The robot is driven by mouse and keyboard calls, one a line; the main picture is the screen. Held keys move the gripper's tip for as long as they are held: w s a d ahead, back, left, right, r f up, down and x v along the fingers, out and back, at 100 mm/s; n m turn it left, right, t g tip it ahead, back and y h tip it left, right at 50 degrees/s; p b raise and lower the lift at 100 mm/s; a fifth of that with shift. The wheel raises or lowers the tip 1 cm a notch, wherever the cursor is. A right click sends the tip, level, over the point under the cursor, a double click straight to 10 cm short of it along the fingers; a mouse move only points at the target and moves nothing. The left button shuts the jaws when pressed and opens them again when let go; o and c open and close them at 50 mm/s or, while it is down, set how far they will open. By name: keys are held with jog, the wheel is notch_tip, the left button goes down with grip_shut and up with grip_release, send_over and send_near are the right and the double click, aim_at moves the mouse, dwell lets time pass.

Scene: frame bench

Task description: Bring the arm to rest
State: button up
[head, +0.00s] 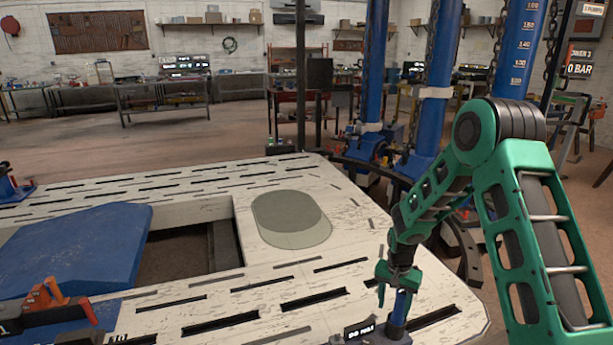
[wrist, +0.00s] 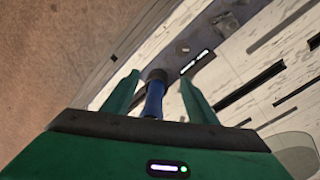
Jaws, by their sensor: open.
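My green gripper (head: 390,298) hangs at the end of my green arm, over the right front part of the slotted bench (head: 225,290). In the wrist view my gripper (wrist: 158,77) has its two fingers spread apart. A blue post with a dark top (wrist: 153,98) shows in the gap between them, and nothing is seen clamped. In the head view the blue post (head: 401,308) stands close to the fingers. I cannot tell whether they touch it.
A small dark sign (head: 360,328) stands beside the post. A blue panel (head: 80,250) lies by a rectangular opening at left, with an orange clamp (head: 45,295) in front. A grey-green rounded pad (head: 290,218) lies mid-bench. Tall blue columns (head: 432,95) rise behind my arm.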

jog(key=s+d+r, duration=0.6)
jog(key=s+r, duration=0.1)
jog(key=r, duration=0.4)
jog(key=s+d+r, duration=0.6)
jog(key=s+r, duration=0.2)
jog(key=r, duration=0.3)
jog(key=s+r, duration=0.4)
jog(key=s, duration=0.7)
jog(key=s+r, duration=0.4)
jog(key=s, duration=0.8)
jog(key=shift+s+d+n+y, duration=0.25)
jog(key=shift+d+n+y, duration=0.05)
jog(key=shift+y, duration=0.1)
jog(key=shift+w+f, duration=0.2)
jog(key=shift+w, duration=0.45)
